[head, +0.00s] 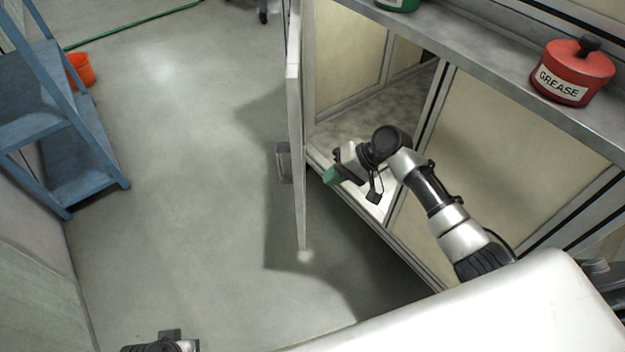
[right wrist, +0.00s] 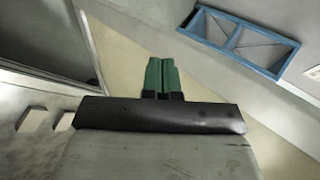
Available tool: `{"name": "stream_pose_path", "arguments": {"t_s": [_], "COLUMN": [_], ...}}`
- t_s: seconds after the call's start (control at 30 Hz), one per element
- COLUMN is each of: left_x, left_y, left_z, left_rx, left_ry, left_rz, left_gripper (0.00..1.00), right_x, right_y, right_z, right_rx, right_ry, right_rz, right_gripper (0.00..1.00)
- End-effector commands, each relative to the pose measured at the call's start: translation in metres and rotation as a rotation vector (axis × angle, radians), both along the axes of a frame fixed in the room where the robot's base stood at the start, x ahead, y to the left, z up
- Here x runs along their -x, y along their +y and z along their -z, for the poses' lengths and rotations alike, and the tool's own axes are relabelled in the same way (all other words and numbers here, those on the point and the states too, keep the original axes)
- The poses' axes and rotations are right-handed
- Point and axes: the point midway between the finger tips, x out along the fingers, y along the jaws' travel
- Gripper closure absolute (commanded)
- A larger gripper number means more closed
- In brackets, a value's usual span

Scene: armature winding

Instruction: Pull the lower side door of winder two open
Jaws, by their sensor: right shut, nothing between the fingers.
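The lower side door (head: 297,130) of the winder stands swung out from the cabinet, seen almost edge-on in the head view. Its handle (head: 283,162) shows on the door's left face. The opening behind it shows the pale interior (head: 375,125). My right gripper (head: 332,177) is just right of the door, on its inner side, in front of the opening. Its green fingertips are together and empty, also in the right wrist view (right wrist: 160,78). I cannot tell whether they touch the door. My left gripper (head: 165,343) is partly cut off at the bottom edge.
A red grease can (head: 573,72) and a green container (head: 397,4) stand on the ledge above the opening. Blue steps (head: 80,180) and an orange bucket (head: 80,69) are at the left. A green hose (head: 130,24) lies on the floor. The floor left of the door is clear.

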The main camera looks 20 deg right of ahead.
Motion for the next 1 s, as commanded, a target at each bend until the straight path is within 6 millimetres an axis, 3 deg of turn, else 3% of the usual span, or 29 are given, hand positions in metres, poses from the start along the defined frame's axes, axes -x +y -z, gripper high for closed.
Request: {"name": "stream_pose_path", "arguments": {"t_s": [0.07, 0.2, 0.4, 0.9, 1.0], "left_x": [0.001, 0.003, 0.004, 0.003, 0.002], "left_y": [0.000, 0.001, 0.001, 0.001, 0.000], "left_z": [-0.011, -0.021, -0.030, -0.032, -0.016], "left_rx": [0.001, 0.001, 0.000, 0.001, 0.000], "left_ry": [-0.008, -0.011, -0.015, -0.019, -0.005], "left_rz": [-0.001, -0.002, -0.002, -0.003, 0.000], "left_gripper": [0.57, 0.57, 0.57, 0.57, 0.57], "right_x": [-0.004, -0.010, -0.013, -0.014, -0.015], "right_y": [0.012, 0.032, 0.044, 0.049, 0.056], "right_z": [0.011, 0.007, 0.007, 0.006, 0.005], "right_rx": [-0.002, 0.000, 0.002, 0.001, 0.001], "right_ry": [-0.001, -0.003, -0.002, -0.002, -0.001], "right_rz": [-0.001, -0.001, 0.000, 0.008, 0.022], "right_gripper": [1.00, 1.00, 1.00, 1.00, 1.00]}}
